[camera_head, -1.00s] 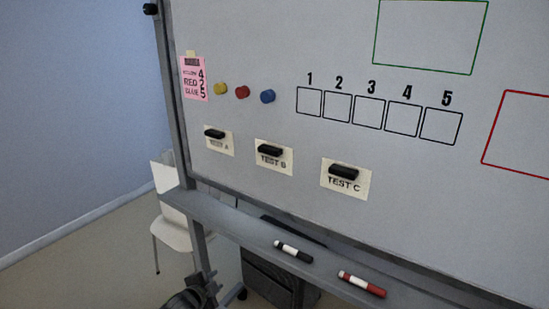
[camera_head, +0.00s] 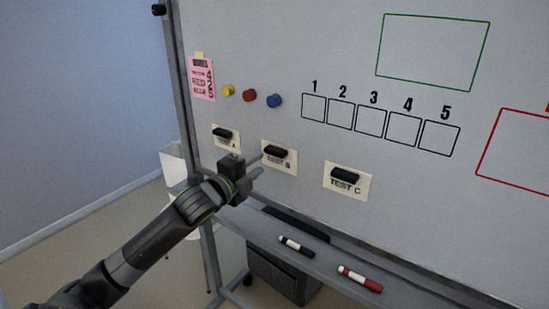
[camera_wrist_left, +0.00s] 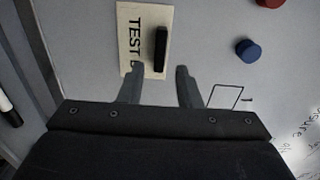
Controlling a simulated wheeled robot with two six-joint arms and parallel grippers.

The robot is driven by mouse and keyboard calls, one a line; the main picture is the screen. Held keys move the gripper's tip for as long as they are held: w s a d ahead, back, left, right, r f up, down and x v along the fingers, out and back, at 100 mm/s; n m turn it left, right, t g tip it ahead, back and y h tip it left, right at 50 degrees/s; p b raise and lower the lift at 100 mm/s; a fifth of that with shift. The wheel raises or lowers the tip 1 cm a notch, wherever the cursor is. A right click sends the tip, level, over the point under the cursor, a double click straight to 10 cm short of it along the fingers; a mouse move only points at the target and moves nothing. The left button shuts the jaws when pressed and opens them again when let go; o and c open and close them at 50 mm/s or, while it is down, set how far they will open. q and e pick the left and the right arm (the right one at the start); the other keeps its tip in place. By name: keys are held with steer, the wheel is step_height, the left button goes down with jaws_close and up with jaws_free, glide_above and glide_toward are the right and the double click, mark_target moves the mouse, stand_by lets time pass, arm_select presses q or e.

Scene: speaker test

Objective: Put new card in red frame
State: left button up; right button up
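Three pale cards hang on the whiteboard, each with a black block on it: TEST A (camera_head: 226,143), TEST B (camera_head: 279,168) and TEST C (camera_head: 347,189). Which one is the new card is not marked. The red frame (camera_head: 489,142) is an outline at the right, cut off by the picture edge; the part in view is empty. My left gripper (camera_head: 260,164) is open and empty at the TEST B card. In the left wrist view its fingers (camera_wrist_left: 160,70) point at this card's black block (camera_wrist_left: 160,48), just short of it. My right gripper is not in view.
A green frame (camera_head: 384,50), numbered boxes (camera_head: 370,121), yellow, red and blue round magnets (camera_head: 274,101) and a pink note (camera_head: 201,79) are on the board. A black marker (camera_head: 296,247) and a red marker (camera_head: 360,279) lie on the ledge (camera_head: 325,268) below.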

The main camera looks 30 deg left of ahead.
mark_target(273, 154)
arm_select(q)
steer(key=w, duration=0.1)
steer(key=w+b, duration=0.1)
steer(key=w, duration=0.2)
steer(key=shift+w+d+b, duration=0.25)
steer(key=shift+w+b, duration=0.1)
steer(key=shift+w, duration=0.75)
steer(key=shift+c, duration=0.3)
jaws_close()
